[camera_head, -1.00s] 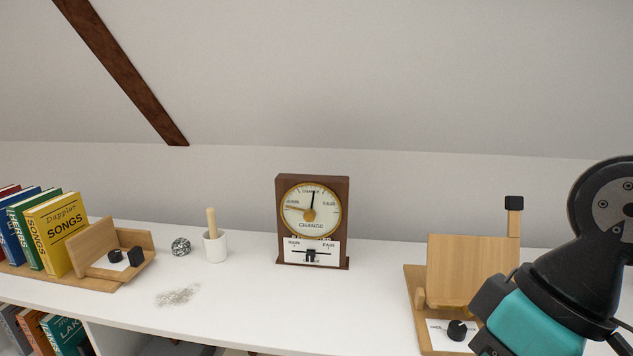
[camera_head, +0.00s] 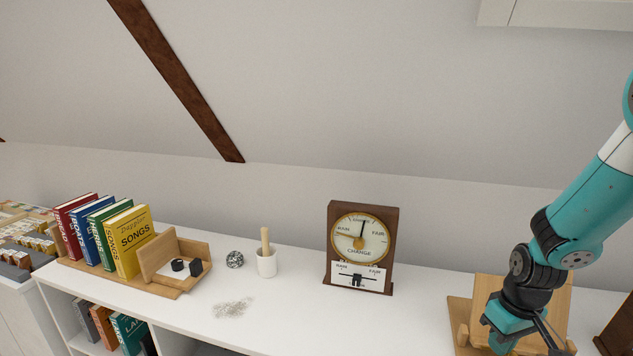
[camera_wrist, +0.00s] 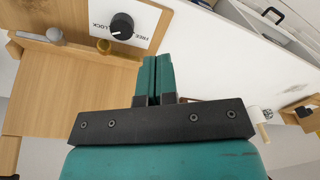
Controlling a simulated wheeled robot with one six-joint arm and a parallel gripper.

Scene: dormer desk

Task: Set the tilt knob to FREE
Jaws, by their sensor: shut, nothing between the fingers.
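The tilt knob (camera_wrist: 122,26) is a round black knob on a white label plate (camera_wrist: 148,22) with FREE and LOCK printed on it, at the top of the wrist view. The plate is on a wooden stand (camera_wrist: 60,85), which also shows at the right of the head view (camera_head: 562,305); there my arm hides the knob. My gripper (camera_wrist: 158,58) is shut and empty. In the wrist view its fingertips lie below and right of the knob, apart from it.
A brown-cased dial instrument (camera_head: 333,240) stands mid-desk. Left of it are a white cup (camera_head: 267,265), a foil ball (camera_head: 235,259), a pile of small bits (camera_head: 233,307) and a book rack (camera_head: 165,291). The white desk (camera_head: 290,320) is clear in front.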

